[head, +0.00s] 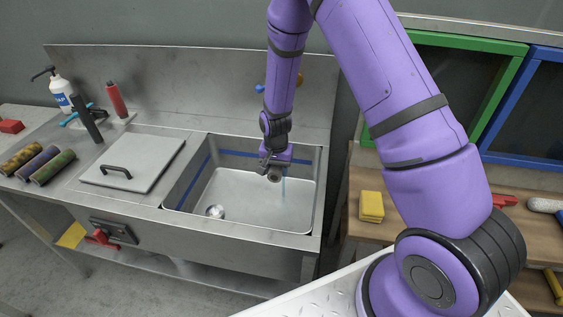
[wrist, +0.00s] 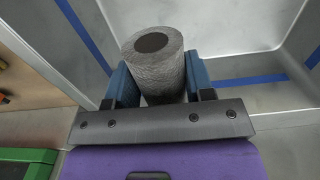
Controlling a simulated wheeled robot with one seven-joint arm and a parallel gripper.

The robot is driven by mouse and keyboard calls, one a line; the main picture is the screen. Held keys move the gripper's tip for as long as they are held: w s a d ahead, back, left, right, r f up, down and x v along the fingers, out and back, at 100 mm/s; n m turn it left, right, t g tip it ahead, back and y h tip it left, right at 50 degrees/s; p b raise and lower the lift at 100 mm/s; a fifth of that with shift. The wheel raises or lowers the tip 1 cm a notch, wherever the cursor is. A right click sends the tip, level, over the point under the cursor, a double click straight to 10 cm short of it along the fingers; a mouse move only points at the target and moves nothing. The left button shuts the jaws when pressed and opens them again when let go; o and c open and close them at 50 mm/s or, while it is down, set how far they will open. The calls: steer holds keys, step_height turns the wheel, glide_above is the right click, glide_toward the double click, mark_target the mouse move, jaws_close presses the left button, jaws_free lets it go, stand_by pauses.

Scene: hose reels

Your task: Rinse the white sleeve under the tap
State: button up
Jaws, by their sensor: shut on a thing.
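My gripper (head: 274,165) hangs over the right part of the steel sink basin (head: 240,203). In the wrist view my gripper (wrist: 159,82) has its blue jaws shut on the two sides of a sleeve (wrist: 157,62), a thick cylinder with a dark round hole in its end. The sleeve looks grey and rough here, not clean white. It shows small in the head view (head: 274,177). The tap's blue knob (head: 260,88) and orange knob (head: 299,80) show on the back panel; my arm hides the spout. A thin bluish streak, perhaps water (head: 284,188), is beside the gripper.
A lid with a black handle (head: 130,165) covers the counter left of the basin. Several patterned sleeves (head: 38,164), a soap bottle (head: 61,93) and a red bottle (head: 116,100) stand or lie further left. A yellow sponge block (head: 371,206) is on the right bench.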

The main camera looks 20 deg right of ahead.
steer(key=shift+s+d, duration=0.1)
steer(key=shift+d, duration=0.05)
steer(key=shift+s+d, duration=0.15)
steer(key=shift+d, duration=0.05)
stand_by(0.3)
steer(key=shift+w+a, duration=0.25)
steer(key=shift+a, duration=0.1)
stand_by(0.3)
steer(key=shift+s+d, duration=0.25)
steer(key=shift+d, duration=0.1)
stand_by(0.3)
steer(key=shift+w+a, duration=0.1)
steer(key=shift+a, duration=0.05)
stand_by(0.3)
steer(key=shift+w+a, duration=0.15)
steer(key=shift+a, duration=0.05)
stand_by(0.3)
steer(key=shift+s+a+r, duration=0.1)
steer(key=shift+s+a, duration=0.1)
steer(key=shift+s, duration=0.05)
steer(key=s+a+r, duration=0.2)
steer(key=s+a, duration=0.3)
steer(key=s, duration=0.3)
steer(key=shift+r, duration=0.4)
